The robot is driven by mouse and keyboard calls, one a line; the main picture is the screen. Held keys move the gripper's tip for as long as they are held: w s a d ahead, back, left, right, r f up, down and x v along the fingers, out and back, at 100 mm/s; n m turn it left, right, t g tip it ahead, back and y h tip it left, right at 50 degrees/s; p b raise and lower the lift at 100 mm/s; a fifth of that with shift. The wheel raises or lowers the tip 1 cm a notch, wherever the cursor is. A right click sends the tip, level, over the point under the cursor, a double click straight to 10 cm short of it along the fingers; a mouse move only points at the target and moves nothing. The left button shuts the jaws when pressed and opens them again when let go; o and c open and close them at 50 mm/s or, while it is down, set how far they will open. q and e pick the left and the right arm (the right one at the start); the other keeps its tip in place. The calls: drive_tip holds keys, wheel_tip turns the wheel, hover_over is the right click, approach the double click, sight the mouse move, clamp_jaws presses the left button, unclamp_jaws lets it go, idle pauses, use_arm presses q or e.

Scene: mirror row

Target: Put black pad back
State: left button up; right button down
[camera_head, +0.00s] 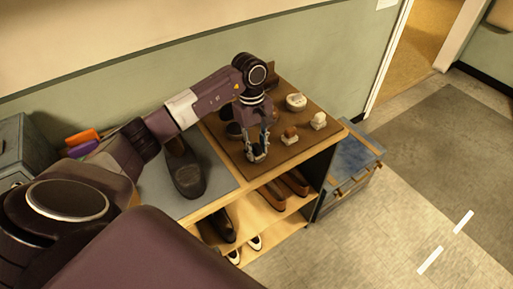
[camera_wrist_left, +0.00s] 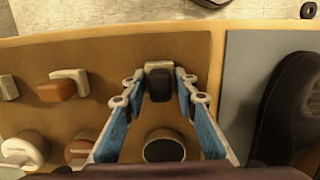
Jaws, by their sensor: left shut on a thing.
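My left gripper (camera_head: 257,155) is over the front part of a brown mat (camera_head: 292,118) on top of the wooden shelf. In the left wrist view, its two blue-sided fingers (camera_wrist_left: 159,84) are shut on a small black pad (camera_wrist_left: 158,86) with a pale block behind it. The pad is close to the mat; I cannot tell whether it touches it. In the head view the pad is mostly hidden by the fingers. My right gripper is not in view.
Other small pieces, including a brown-and-white block (camera_head: 289,134) and a pale block (camera_head: 319,121), stand on the mat. A round dark-topped tin (camera_wrist_left: 164,148) is between the finger bases in the wrist view. A black shoe (camera_head: 186,172) lies on the grey mat.

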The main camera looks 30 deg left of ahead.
sight(254, 143)
use_arm(q)
drive_tip(key=o, duration=1)
drive_tip(key=shift+r, duration=0.25)
drive_tip(key=r+b, duration=0.1)
drive_tip(key=r, duration=0.2)
drive_tip(key=a+r+b, duration=0.1)
drive_tip(key=r, duration=0.6)
drive_tip(key=shift+w+a+r+b, duration=0.15)
drive_tip(key=shift+w+r+b, duration=0.1)
drive_tip(key=shift+b, duration=0.15)
drive_tip(key=shift+r, duration=0.55)
